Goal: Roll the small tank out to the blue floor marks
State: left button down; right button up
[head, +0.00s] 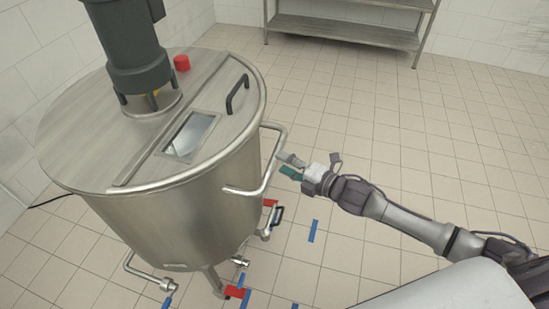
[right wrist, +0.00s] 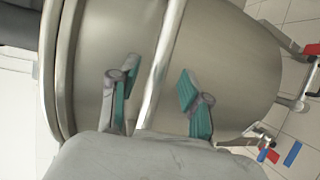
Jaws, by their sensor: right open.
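The steel tank (head: 175,225) stands on the tiled floor at the left of the head view, with a dark motor (head: 135,50) on its lid. A bent tube handle (head: 272,168) sticks out from its right side. My right gripper (head: 287,166) is at this handle, jaws open. In the right wrist view the handle bar (right wrist: 160,65) runs between the two teal-padded fingers (right wrist: 157,100); contact cannot be told. A blue floor mark (head: 314,231) lies right of the tank; it also shows in the right wrist view (right wrist: 292,153). My left gripper is not in view.
The tank's legs have red parts (head: 235,292) near the floor, and pipes with valves low down. A black cable (head: 50,200) runs left to the wall. A steel shelf (head: 345,30) stands at the back.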

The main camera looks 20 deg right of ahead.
aim_at(275, 159)
jog(key=shift+x, duration=2.15)
jog(key=shift+c, duration=0.3)
grip_shut()
